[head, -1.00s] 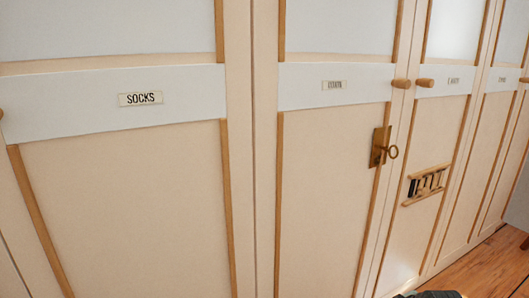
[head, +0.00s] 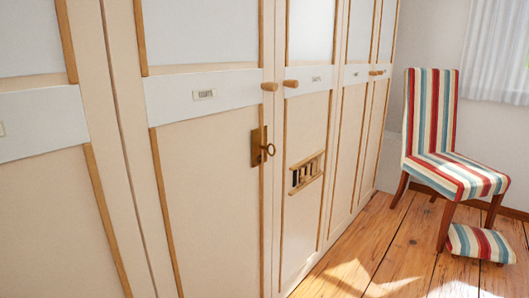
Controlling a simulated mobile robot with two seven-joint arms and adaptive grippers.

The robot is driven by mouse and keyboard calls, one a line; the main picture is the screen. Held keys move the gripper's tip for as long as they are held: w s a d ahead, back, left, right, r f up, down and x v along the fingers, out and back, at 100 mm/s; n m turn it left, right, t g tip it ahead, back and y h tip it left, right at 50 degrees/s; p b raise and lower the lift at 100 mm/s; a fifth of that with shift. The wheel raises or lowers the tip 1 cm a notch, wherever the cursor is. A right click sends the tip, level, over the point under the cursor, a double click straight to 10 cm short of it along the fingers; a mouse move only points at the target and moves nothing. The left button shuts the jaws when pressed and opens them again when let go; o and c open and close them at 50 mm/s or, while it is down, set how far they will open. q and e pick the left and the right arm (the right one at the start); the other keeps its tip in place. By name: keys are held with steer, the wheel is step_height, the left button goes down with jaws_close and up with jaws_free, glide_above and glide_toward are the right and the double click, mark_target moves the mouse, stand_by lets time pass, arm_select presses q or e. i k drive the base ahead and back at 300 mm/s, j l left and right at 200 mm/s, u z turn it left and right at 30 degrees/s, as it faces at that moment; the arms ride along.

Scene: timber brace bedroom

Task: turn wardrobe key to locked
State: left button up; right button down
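The wardrobe (head: 205,200) is a long row of cream doors with wooden trim, filling the left and middle of the head view. A brass lock plate (head: 257,147) is set at the right edge of one door. The key (head: 268,150) sits in it, with its ring-shaped bow sticking out to the right. The door edges there look closed. Neither of my grippers shows in the head view now.
Round wooden knobs (head: 270,86) stick out above the lock. A small slotted rack (head: 306,173) is on the door to its right. A striped chair (head: 432,125) and matching footstool (head: 480,243) stand at the right. Wooden floor (head: 375,250) is clear before the wardrobe.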

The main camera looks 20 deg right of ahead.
mark_target(263, 147)
steer(key=i+l, duration=0.15)
steer(key=l, duration=0.4)
steer(key=i+l+u, duration=0.1)
steer(key=l, duration=0.4)
steer(key=i+l, duration=0.15)
steer(key=l, duration=0.4)
steer(key=i+l+u, duration=0.15)
steer(key=l, duration=0.35)
steer(key=k, duration=0.05)
